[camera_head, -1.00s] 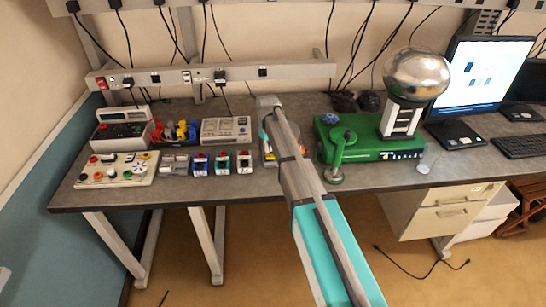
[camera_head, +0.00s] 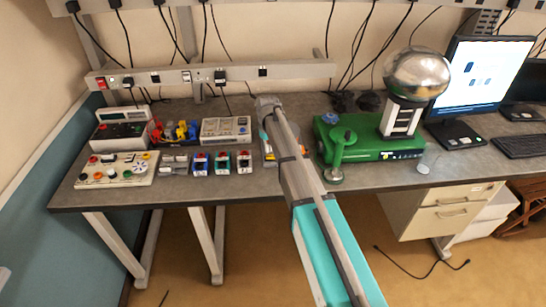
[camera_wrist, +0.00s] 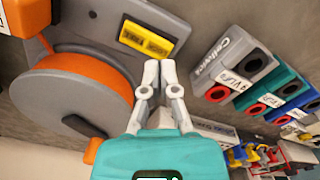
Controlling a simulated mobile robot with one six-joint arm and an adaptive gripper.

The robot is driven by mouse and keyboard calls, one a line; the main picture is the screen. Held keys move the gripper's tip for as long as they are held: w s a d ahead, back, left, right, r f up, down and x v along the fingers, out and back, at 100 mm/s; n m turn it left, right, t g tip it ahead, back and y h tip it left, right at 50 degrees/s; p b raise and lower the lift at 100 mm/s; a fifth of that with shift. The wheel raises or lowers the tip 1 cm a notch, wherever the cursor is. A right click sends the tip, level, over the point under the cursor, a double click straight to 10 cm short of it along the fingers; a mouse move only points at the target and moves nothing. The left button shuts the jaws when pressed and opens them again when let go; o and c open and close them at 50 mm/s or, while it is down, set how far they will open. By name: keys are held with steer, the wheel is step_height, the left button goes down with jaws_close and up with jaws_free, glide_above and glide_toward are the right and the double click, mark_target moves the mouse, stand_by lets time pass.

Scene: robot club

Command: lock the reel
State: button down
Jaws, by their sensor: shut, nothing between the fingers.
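The reel (camera_wrist: 75,95) fills the left of the wrist view: a grey drum with an orange rim in a grey frame. A yellow labelled piece (camera_wrist: 148,38) sits on the grey frame beside it. An orange block (camera_wrist: 25,15) shows at the top left corner. My gripper (camera_wrist: 158,68) is shut and empty, its fingertips just below the yellow piece in the picture; whether they touch it I cannot tell. In the head view my arm covers most of the reel; a little of it (camera_head: 269,152) shows on the bench.
A green machine (camera_head: 375,145) with a metal sphere (camera_head: 416,75) stands to the right. The bench's front strip is clear.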

mark_target(268, 156)
steer(key=shift+f+b, duration=1.4)
stand_by(1.2)
steer(key=shift+r, duration=0.15)
steer(key=shift+r+p, duration=3.45)
steer(key=shift+p, duration=0.15)
steer(key=s+d+m, duration=0.2)
steer(key=s+d, duration=0.1)
steer(key=s, duration=0.6)
steer(key=s+d+m, duration=0.2)
steer(key=s+d, duration=0.2)
steer(key=s, duration=0.6)
steer(key=s+d+m, duration=0.2)
steer(key=s+d, duration=0.2)
steer(key=s, duration=0.5)
steer(key=shift+s, duration=0.35)
